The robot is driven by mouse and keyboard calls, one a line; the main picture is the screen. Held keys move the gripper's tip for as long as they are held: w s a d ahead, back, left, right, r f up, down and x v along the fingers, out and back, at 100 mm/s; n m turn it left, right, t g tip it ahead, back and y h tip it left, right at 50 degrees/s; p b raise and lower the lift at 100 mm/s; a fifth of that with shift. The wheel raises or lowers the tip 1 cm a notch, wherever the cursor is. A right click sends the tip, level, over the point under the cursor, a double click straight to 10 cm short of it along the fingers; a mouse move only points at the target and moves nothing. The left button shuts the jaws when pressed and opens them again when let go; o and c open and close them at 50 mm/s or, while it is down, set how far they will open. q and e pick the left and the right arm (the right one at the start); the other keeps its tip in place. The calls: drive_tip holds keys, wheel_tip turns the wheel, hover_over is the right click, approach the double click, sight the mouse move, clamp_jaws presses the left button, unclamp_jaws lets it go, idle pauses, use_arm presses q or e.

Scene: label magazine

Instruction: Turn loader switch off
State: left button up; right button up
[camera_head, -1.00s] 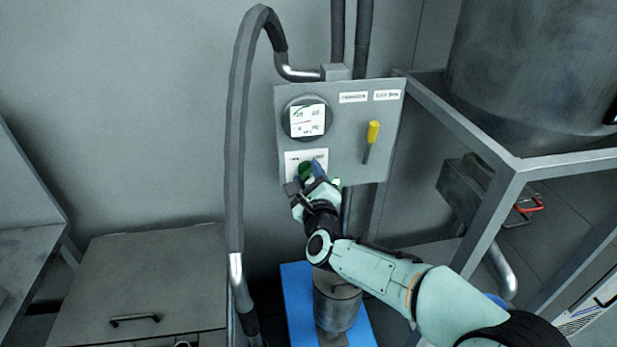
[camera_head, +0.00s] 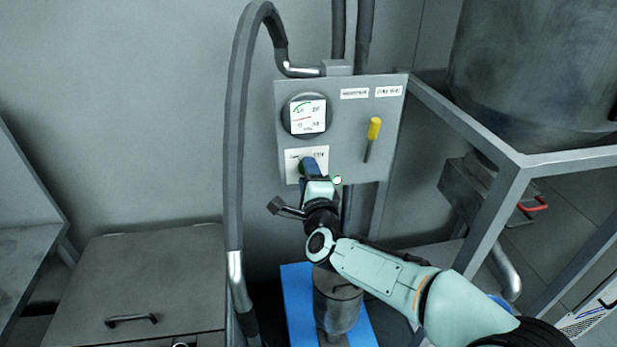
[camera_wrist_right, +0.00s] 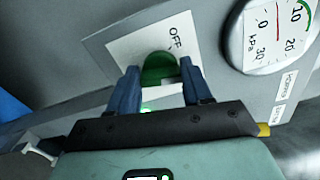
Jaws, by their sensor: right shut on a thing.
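The loader switch is a green knob (camera_wrist_right: 158,68) on a white label plate (camera_head: 320,154) at the lower left of the grey control panel (camera_head: 345,140). In the head view, my right gripper (camera_head: 309,166) mostly hides the knob. In the right wrist view, the gripper's two blue fingers (camera_wrist_right: 159,78) stand on either side of the knob and are shut on it. The word OFF (camera_wrist_right: 175,38) is readable on the plate beside the knob. The knob's pointing direction is hard to tell. My left gripper is not in view.
A round gauge (camera_head: 306,116) sits above the switch, and a yellow-tipped lever (camera_head: 374,130) to its right. A grey hose (camera_head: 236,140) runs left of the panel. A metal frame (camera_head: 465,122) with a big drum (camera_head: 535,70) stands at right.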

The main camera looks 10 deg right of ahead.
drive_tip(key=n+p, duration=0.1)
drive_tip(key=n, duration=0.9)
drive_tip(key=shift+f+n+p, duration=0.2)
drive_tip(key=shift+n+p, duration=0.15)
drive_tip(key=shift+n, duration=0.05)
idle(0.4)
drive_tip(key=o, duration=1)
drive_tip(key=shift+o, duration=0.2)
drive_tip(key=s+b, duration=0.1)
drive_tip(key=s, duration=1.2)
drive_tip(key=shift+s+b, duration=0.2)
drive_tip(key=shift+b, duration=0.2)
drive_tip(key=shift+f, duration=0.1)
